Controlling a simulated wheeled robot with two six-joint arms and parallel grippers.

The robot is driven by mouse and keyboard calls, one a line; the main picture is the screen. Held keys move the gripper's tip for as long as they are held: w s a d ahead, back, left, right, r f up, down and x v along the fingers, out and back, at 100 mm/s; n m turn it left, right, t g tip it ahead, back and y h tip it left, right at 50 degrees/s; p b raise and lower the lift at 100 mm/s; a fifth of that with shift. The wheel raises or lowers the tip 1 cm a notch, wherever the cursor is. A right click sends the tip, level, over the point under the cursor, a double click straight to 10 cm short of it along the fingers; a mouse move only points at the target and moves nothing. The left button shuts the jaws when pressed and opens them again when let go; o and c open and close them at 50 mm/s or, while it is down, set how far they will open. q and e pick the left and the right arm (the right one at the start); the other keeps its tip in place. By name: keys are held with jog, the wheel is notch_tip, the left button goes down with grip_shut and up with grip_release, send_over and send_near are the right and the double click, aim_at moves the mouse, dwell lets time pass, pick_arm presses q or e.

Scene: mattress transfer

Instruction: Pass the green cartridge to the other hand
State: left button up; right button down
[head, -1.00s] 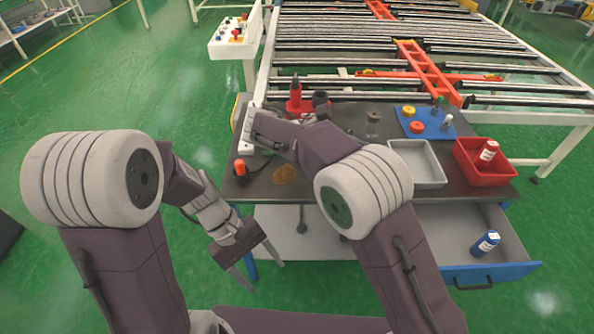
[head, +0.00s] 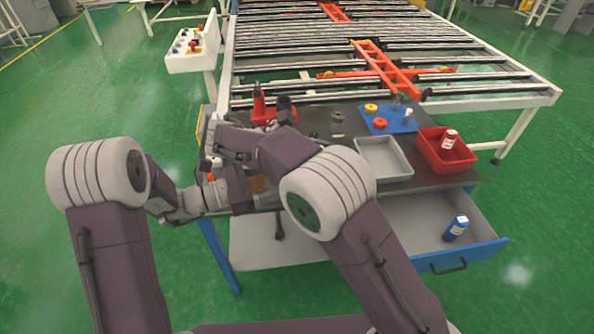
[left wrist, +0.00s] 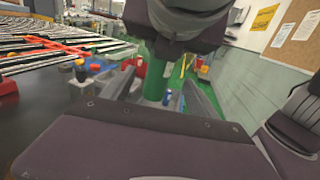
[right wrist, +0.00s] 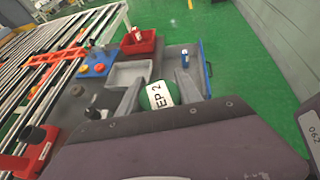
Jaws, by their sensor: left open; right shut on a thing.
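The green cartridge (right wrist: 158,95) with a white label reading "EP 2" is between the fingers of my right gripper (right wrist: 161,86), which is shut on it. In the left wrist view the green cartridge (left wrist: 155,78) stands between the two spread fingers of my left gripper (left wrist: 158,88). My left gripper is open, its fingers on either side of the cartridge; whether they touch it I cannot tell. My dark right gripper body is above it there. In the head view my arms hide the cartridge and both fingertips.
The open drawer (head: 410,225) holds a blue bottle (head: 456,228). A roller conveyor (head: 300,82) lies behind.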

pick_arm(q)
jog(key=x, duration=0.6)
jog(key=shift+w+d, duration=0.1)
jog(key=shift+d, duration=0.15)
jog(key=c, duration=1.5)
grip_shut()
pick_arm(e)
jog(key=c, duration=0.7)
grip_release()
